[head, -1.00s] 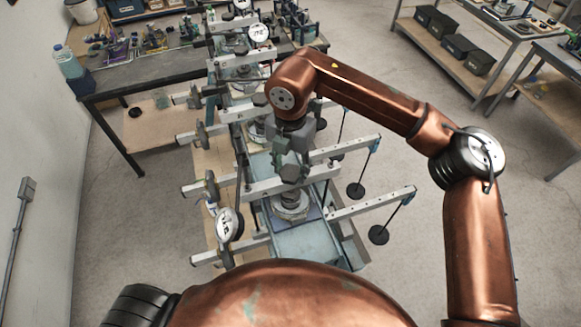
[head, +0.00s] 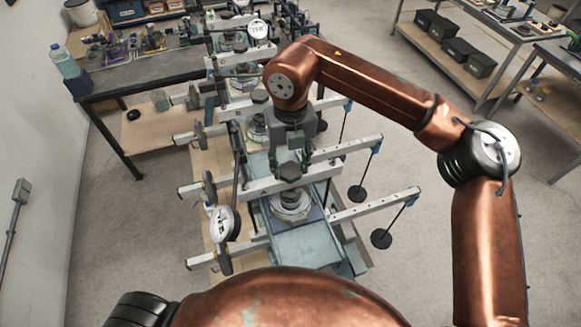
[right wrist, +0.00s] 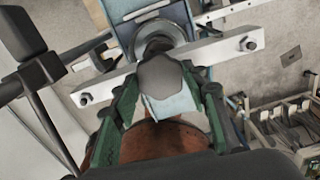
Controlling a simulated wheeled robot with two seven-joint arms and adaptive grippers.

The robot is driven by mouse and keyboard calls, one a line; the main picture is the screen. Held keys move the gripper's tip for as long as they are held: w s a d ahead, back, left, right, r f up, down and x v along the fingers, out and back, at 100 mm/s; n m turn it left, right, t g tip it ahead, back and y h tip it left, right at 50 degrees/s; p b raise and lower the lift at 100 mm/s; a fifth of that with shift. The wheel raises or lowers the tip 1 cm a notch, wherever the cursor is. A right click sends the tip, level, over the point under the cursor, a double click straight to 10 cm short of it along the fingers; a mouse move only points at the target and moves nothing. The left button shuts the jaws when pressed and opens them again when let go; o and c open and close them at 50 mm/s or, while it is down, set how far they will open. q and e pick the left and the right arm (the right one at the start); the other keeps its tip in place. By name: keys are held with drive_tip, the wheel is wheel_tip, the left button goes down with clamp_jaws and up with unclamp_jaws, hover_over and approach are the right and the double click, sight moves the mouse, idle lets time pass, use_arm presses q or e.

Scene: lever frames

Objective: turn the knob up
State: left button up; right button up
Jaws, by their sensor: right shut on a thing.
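The dark, faceted knob (head: 290,171) sits on top of a round metal base on the nearest lever frame (head: 305,240). In the right wrist view the knob (right wrist: 163,76) lies between the green fingers, in front of the pale crossbar (right wrist: 215,50). My right gripper (head: 290,157) comes down on it from above and is shut on it. The fingers hide part of the knob's sides in the head view. My left gripper does not show in either view.
Several pale lever bars with hanging black discs (head: 381,239) stick out to the right. A round white dial (head: 222,224) stands at the left of the frame. More frames stand in a row behind. A dark workbench (head: 165,62) is at the back left.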

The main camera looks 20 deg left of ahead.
drive_tip(key=n, duration=0.6)
drive_tip(key=shift+n+b, duration=0.3)
drive_tip(key=shift+b, duration=0.1)
drive_tip(key=n, duration=0.3)
drive_tip(key=shift+n, duration=0.3)
drive_tip(key=n, duration=0.3)
drive_tip(key=shift+n, duration=0.3)
drive_tip(key=n+p, duration=0.1)
drive_tip(key=n, duration=0.9)
drive_tip(key=shift+n, duration=0.4)
drive_tip(key=shift+n+p, duration=0.3)
drive_tip(key=shift+n, duration=1.3)
